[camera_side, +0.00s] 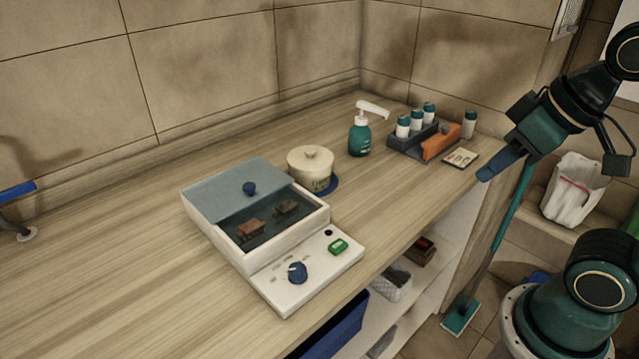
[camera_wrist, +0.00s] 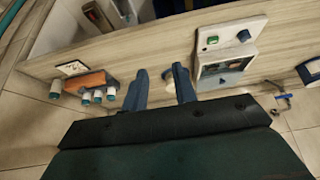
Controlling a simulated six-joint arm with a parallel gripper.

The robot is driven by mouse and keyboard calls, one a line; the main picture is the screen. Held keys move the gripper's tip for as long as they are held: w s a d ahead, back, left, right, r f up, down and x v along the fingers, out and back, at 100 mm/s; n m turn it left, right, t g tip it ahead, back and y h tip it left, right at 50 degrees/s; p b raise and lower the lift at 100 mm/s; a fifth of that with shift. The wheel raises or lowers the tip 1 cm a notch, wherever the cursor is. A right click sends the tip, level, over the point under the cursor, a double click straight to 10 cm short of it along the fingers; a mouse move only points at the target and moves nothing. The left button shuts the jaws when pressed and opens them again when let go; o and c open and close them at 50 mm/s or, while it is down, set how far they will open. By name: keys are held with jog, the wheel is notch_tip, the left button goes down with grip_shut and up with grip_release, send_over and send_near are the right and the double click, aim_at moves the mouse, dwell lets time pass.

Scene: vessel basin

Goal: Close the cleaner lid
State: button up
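The cleaner (camera_side: 230,255) is a white box on the wooden counter with a front control panel carrying a blue dial and a green button. Its blue-grey lid (camera_side: 232,185) with a dark blue knob (camera_side: 250,188) covers the back part. The front part is uncovered and shows brown objects (camera_side: 250,229) inside. The cleaner also shows in the wrist view (camera_wrist: 226,52), upside down, right of the fingers.
A cream lidded pot (camera_side: 311,166) stands just right of the cleaner. A green pump bottle (camera_side: 360,136) and a rack with bottles and an orange piece (camera_side: 436,143) stand farther right. A blue-handled tap (camera_side: 18,195) is at the left.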

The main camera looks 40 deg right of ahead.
jog(key=c, duration=0.3)
jog(key=shift+w+r, duration=0.2)
jog(key=shift+w, duration=0.05)
grip_shut()
jog(key=w+a+r+n, duration=0.1)
jog(key=w+a+r, duration=0.2)
jog(key=w, duration=0.7)
jog(key=w+a+r+n, duration=0.1)
jog(key=w+a+r, duration=0.25)
jog(key=w, duration=0.55)
jog(key=w+a+f+g, duration=0.1)
jog(key=w+a+f, duration=0.3)
jog(key=w+a, duration=0.3)
jog(key=w+a+f+n+g+y, duration=0.1)
jog(key=w+a+f, duration=0.3)
jog(key=w+a, duration=0.3)
jog(key=w, duration=0.4)
